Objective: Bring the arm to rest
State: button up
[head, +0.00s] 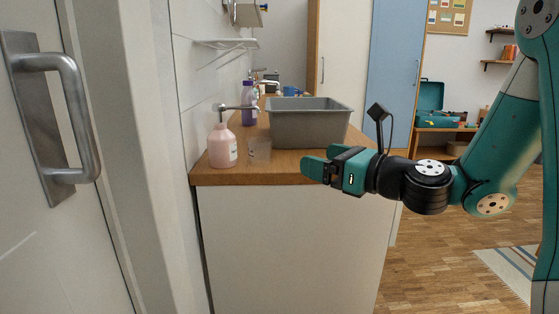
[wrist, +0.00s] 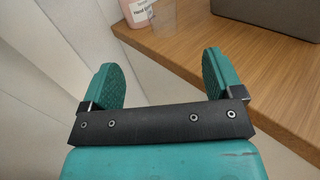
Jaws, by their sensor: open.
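My gripper (head: 318,168) is stretched out to the left in the head view, at about the height of the wooden countertop (head: 265,175) and in front of its near right edge. In the wrist view my gripper (wrist: 164,84) shows its two teal fingers wide apart, with nothing between them. The countertop (wrist: 190,55) edge lies beyond the fingers. My arm reaches in from the right side of the head view.
A grey bin (head: 310,128), a pink soap bottle (head: 222,147), a clear glass (head: 260,150) and a purple bottle (head: 248,115) stand on the counter. A door handle (head: 65,120) is at the left. Floor (head: 440,265) at the right is open, with a striped rug (head: 510,268).

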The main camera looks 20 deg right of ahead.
jog(key=shift+a, duration=0.1)
jog(key=s+a+f+n+g+y, duration=0.1)
jog(key=s+a+f+n+g, duration=0.2)
jog(key=s+a+n+g, duration=0.6)
jog(key=s+a+f+n+g+y, duration=0.1)
jog(key=s+a+f+n+g, duration=0.3)
jog(key=n, duration=0.8)
jog(key=s+n+g+h, duration=0.2)
jog(key=s+n+h, duration=0.4)
jog(key=s+n, duration=0.65)
notch_tip(320, 180, up, 27)
jog(key=w+d+n+p, duration=0.1)
jog(key=w+n+p, duration=0.1)
jog(key=p, duration=2.5)
jog(key=shift+w+d+f+n+g+h, duration=0.2)
jog(key=shift+n+g+h, duration=0.15)
jog(key=shift+n, duration=0.4)
